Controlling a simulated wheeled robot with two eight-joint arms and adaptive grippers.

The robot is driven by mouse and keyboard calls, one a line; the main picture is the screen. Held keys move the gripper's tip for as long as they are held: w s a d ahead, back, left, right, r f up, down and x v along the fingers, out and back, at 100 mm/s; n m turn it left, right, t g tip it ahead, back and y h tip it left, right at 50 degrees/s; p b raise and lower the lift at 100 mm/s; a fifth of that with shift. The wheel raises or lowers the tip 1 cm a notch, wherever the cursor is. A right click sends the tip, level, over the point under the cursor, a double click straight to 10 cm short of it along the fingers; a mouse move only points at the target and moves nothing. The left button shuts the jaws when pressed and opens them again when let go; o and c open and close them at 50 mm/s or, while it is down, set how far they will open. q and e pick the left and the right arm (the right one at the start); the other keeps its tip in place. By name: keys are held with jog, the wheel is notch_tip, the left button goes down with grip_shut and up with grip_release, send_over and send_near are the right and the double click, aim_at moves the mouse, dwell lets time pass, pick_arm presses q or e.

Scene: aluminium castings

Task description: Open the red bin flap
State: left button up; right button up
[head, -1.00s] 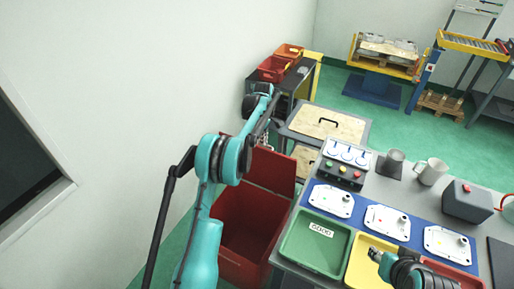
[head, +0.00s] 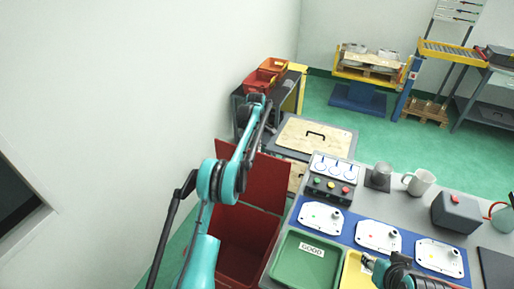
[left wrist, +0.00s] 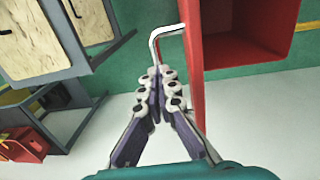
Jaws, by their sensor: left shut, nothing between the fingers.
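The red bin (head: 232,250) stands on the floor left of the table, and its dark inside shows. Its red flap (head: 268,182) stands raised at the bin's far side. In the left wrist view the flap (left wrist: 194,75) shows nearly edge-on, with the bin's hollow (left wrist: 243,28) to the right. A bent metal handle (left wrist: 166,31) sticks out from the flap. My left gripper (left wrist: 157,78) is shut and empty, its tips at the handle's lower end; I cannot tell whether they touch. My right gripper (head: 368,262) is over the yellow tray; its finger opening is unclear.
The table holds a green tray (head: 291,279), a yellow tray (head: 352,275), a button box (head: 329,187), a mug (head: 419,182) and a grey box (head: 456,212). A wood-topped cabinet (head: 316,138) stands beyond the bin. A wall is close on the left.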

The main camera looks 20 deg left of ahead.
pick_arm(q)
jog(key=o, duration=0.5)
jog(key=shift+s+d+f, duration=0.1)
jog(key=shift+d+f, duration=0.1)
jog(key=shift+f, duration=0.3)
jog(key=shift+d+f, duration=0.2)
jog(key=shift+f, duration=0.25)
jog(key=shift+o, duration=0.4)
jog(key=shift+f, duration=0.15)
pick_arm(e)
jog(key=shift+w+f, duration=0.2)
pick_arm(q)
jog(key=shift+w, duration=0.25)
pick_arm(e)
jog(key=shift+a, duration=0.1)
pick_arm(q)
jog(key=shift+w+a+r, duration=0.1)
jog(key=shift+r, duration=0.4)
notch_tip(320, 180, up, 12)
jog(key=s, duration=0.1)
jog(key=shift+s+a, duration=0.15)
jog(key=shift+a, duration=0.1)
pick_arm(e)
jog(key=shift+w, duration=0.45)
